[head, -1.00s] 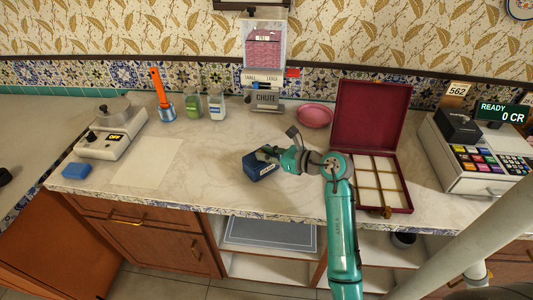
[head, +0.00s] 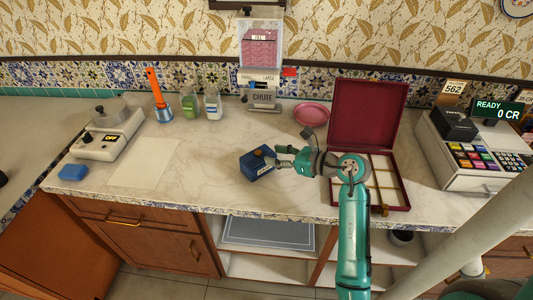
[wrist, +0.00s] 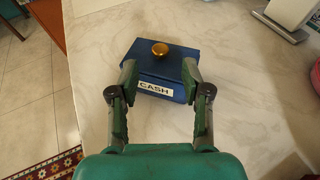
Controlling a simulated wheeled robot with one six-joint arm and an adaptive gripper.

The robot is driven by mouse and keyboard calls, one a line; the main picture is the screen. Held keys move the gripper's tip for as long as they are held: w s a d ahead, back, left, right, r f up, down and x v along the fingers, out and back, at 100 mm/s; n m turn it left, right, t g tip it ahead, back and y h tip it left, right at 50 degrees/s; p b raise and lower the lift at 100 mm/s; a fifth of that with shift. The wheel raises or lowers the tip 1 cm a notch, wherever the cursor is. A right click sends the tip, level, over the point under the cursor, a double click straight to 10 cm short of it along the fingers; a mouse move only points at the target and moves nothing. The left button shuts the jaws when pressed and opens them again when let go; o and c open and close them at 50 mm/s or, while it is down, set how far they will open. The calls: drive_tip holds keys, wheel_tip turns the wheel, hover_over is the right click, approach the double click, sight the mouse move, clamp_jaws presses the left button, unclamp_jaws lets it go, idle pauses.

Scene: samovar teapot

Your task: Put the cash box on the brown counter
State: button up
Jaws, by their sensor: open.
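The cash box (head: 257,168) is a small dark blue box with a brass knob on its lid and a white CASH label. It stands upright on the pale marble counter top (head: 215,185), which has brown wooden fronts (head: 150,240) below. My gripper (head: 279,158) is open at the right side of the box in the head view. In the wrist view, the fingers flank the near end of the cash box (wrist: 158,68), close to its sides; I cannot tell whether they touch. No other surface that is clearly a brown counter shows.
An open red case (head: 368,115) stands right of the box, under my arm. A cash register (head: 475,155) is farther right. A pink dish (head: 311,114), chute dispenser (head: 263,90) and jars stand behind. A white sheet (head: 145,163), scale (head: 108,138) and blue block (head: 73,172) are left.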

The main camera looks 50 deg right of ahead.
drive_tip(key=v, duration=0.7)
drive_tip(key=a+r+m+t+y, duration=0.1)
drive_tip(key=a+m+t+y, duration=0.3)
drive_tip(key=a, duration=1.2)
drive_tip(key=s+a+r+m+t+y, duration=0.1)
drive_tip(key=s+a+r+m+t, duration=0.2)
drive_tip(key=s+a+m, duration=0.55)
drive_tip(key=s+a+f+m+g+h, duration=0.1)
drive_tip(key=s+f+m+g+h, duration=0.2)
drive_tip(key=s+f+m, duration=0.3)
drive_tip(key=s+a+f+m+g+h, duration=0.1)
drive_tip(key=s+f+m+g+h, duration=0.2)
drive_tip(key=s+m, duration=1)
wheel_tip(320, 180, down, 4)
drive_tip(key=m+h, duration=0.2)
drive_tip(key=m, duration=0.5)
drive_tip(key=shift+s+a, duration=0.25)
drive_tip(key=shift+s, duration=0.05)
